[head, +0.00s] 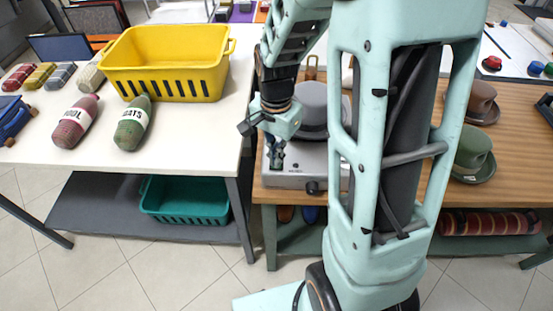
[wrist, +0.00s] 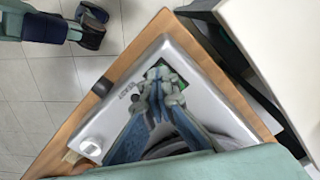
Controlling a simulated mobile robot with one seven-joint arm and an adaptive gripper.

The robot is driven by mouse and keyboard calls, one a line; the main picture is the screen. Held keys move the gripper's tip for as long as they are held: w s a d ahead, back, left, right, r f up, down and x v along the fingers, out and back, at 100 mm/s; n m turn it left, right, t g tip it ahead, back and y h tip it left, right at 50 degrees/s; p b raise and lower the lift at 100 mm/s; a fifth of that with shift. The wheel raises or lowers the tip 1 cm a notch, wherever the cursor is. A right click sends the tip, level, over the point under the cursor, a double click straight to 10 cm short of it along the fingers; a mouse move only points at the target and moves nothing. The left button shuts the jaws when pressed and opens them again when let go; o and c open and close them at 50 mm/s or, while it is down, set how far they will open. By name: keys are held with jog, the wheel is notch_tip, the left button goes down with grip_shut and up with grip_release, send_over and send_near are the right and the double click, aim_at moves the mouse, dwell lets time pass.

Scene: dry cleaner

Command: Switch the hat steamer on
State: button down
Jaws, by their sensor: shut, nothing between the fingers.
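The hat steamer (head: 292,181) is a grey metal box with a rounded grey form (head: 313,100) on top, standing on the wooden table. My arm hides its right part. In the wrist view its pale top panel (wrist: 205,88) carries a dark-framed green switch (wrist: 174,76), small dark lettering and a round white knob (wrist: 90,147). A black knob (wrist: 102,87) sits at the front edge. My gripper (head: 276,163) is shut and empty, pointing down at the panel. In the wrist view its fingertips (wrist: 158,82) overlap the switch and partly hide it; I cannot tell whether they touch it.
The white table (head: 195,125) at the left holds a yellow basket (head: 165,88) and several rolled bundles. A teal crate (head: 185,203) is on its lower shelf. Brown (head: 482,103) and green (head: 473,152) hats sit right of my arm on the wooden table (head: 510,175).

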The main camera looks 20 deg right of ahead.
jog(key=shift+r+p, duration=2.85)
jog(key=shift+r, duration=0.65)
jog(key=shift+f, duration=0.1)
